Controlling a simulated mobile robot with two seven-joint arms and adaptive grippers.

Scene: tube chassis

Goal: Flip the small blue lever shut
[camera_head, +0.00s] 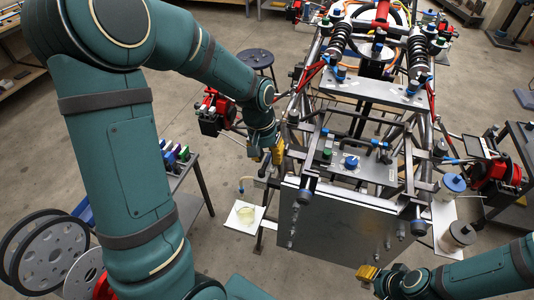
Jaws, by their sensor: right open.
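Small blue parts show on the tube chassis (365,90): a blue lever-like handle (380,145) on a pipe fitting, and a round blue knob (352,162) on the plate below it. I cannot tell the lever's exact position at this size. My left gripper (265,153), with yellow fingers, is beside the chassis's left side, left of and apart from these blue parts. Whether its fingers are apart is unclear. My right gripper (367,273) is open at the bottom, below the grey front panel and apart from the blue parts.
A grey panel (340,225) closes the chassis front. A white shelf (243,217) with a clear cup (246,214) juts out at left, and containers (452,186) stand at right. A green knob (326,155) is near the blue knob. A stool (256,58) stands behind at left.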

